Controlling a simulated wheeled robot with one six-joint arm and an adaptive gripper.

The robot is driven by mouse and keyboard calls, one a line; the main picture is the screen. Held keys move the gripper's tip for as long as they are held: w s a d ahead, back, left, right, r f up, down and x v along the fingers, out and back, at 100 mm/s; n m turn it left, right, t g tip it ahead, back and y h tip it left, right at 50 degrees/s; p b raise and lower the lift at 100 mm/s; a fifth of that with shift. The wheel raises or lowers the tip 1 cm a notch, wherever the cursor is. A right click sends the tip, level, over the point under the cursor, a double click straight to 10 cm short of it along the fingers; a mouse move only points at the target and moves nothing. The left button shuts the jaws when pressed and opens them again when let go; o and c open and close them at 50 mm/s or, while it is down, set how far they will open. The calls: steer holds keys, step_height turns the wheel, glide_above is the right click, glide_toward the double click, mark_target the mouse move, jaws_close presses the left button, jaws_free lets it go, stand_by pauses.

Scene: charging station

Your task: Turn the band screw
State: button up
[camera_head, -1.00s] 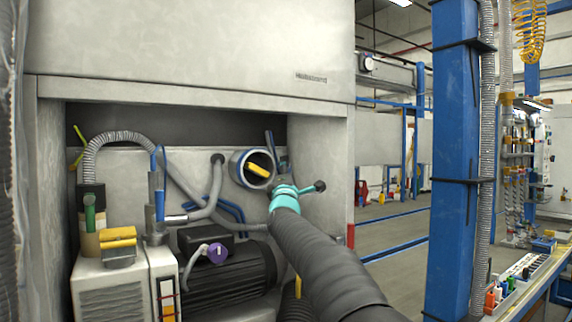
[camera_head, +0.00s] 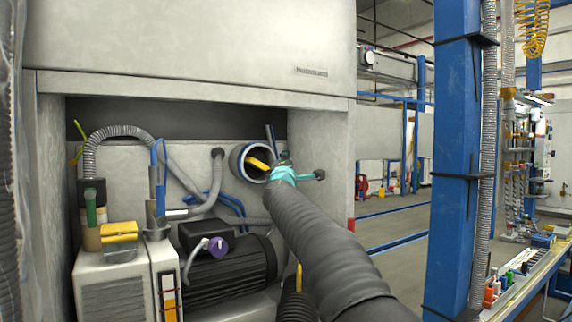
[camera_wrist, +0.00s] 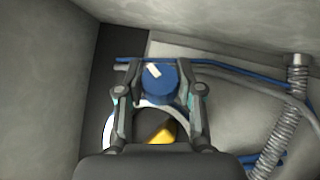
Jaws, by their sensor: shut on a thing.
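The band screw appears as a blue round knob with a white mark (camera_wrist: 156,84) in the wrist view. My gripper (camera_wrist: 158,77) has its two dark fingers on either side of the knob and is shut on it. Below the knob is a round pale-rimmed opening with a yellow part (camera_wrist: 160,132) in it, partly covered by my gripper. In the head view, a blue-grey ring (camera_head: 239,164) on the back panel holds a yellow part (camera_head: 257,163). My teal wrist is just right of this ring and hides the knob and most of my fingers.
The station is a recess with side walls and a hood above. A black motor (camera_head: 228,262), a purple cap (camera_head: 217,245), a yellow block (camera_head: 118,232) and a ribbed hose (camera_head: 118,132) sit left of my arm. Blue pipes (camera_wrist: 215,72) run close to the knob.

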steer(key=shift+d, duration=0.1)
steer(key=o, duration=1.2)
steer(key=shift+d, duration=0.15)
steer(key=shift+a, duration=0.2)
steer(key=shift+s, duration=0.1)
steer(key=shift+s, duration=0.2)
steer(key=v, duration=1.1)
steer(key=shift+s+f, duration=0.15)
steer(key=shift+s, duration=0.1)
